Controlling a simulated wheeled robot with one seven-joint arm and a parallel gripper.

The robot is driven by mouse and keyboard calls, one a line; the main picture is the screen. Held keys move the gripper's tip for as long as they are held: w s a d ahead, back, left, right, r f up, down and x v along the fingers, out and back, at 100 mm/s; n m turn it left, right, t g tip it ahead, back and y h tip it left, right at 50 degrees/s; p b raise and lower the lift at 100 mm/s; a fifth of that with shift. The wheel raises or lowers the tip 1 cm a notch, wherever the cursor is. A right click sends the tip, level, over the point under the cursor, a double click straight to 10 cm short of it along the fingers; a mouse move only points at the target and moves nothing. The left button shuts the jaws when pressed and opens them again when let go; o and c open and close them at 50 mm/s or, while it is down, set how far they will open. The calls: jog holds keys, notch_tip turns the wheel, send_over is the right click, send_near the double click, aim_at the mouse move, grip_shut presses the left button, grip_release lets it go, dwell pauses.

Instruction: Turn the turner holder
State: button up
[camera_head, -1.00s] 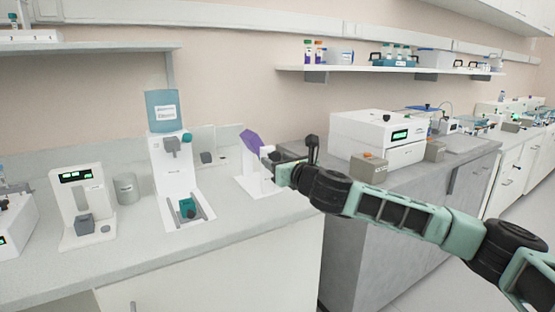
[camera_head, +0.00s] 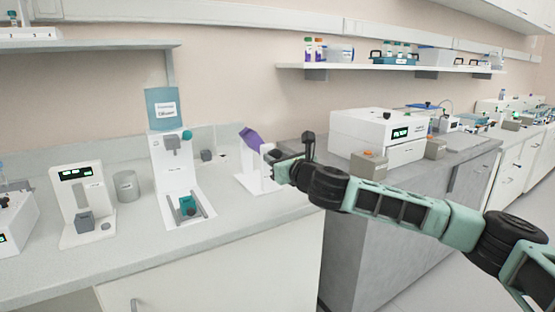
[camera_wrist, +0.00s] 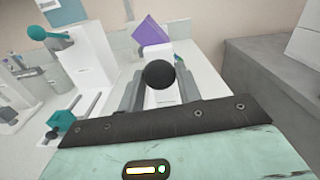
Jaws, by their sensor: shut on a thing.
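A white stand (camera_head: 252,180) with a tilted purple piece (camera_head: 250,138) on top is on the counter, left of my gripper. I take it to be the turner holder. In the wrist view the purple piece (camera_wrist: 153,33) shows beyond a round black knob (camera_wrist: 159,74). My gripper (camera_wrist: 160,88) has its two grey fingers on either side of this knob and is shut on it. In the head view my gripper (camera_head: 274,166) is at the right side of the stand, and its fingertips are partly hidden.
A white device (camera_head: 174,180) with a teal block (camera_head: 187,204) stands to the left. Further left are a grey cylinder (camera_head: 126,186) and a white display device (camera_head: 75,190). A white box instrument (camera_head: 376,136) is on the grey bench at right. The front counter is clear.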

jog(key=n+b, duration=0.1)
jog(key=n, duration=0.3)
jog(key=shift+d, duration=0.1)
jog(key=n+b, duration=0.1)
jog(key=n, duration=0.2)
jog(key=shift+n, duration=0.4)
jog(key=n+b, duration=0.1)
jog(key=n, duration=0.3)
jog(key=n+b, duration=0.1)
jog(key=n, duration=0.3)
jog(key=shift+b, duration=0.35)
jog(key=n+b, duration=0.1)
jog(key=n, duration=0.2)
jog(key=shift+n, duration=0.4)
jog(key=n+b, duration=0.1)
jog(key=n, duration=0.2)
jog(key=shift+r+n+b, duration=0.1)
jog(key=shift+n+b, duration=0.2)
jog(key=shift+b, duration=0.1)
jog(key=n+b, duration=0.2)
jog(key=n, duration=0.3)
jog(key=shift+n, duration=0.4)
jog(key=shift+b, duration=0.3)
jog(key=o, duration=0.9)
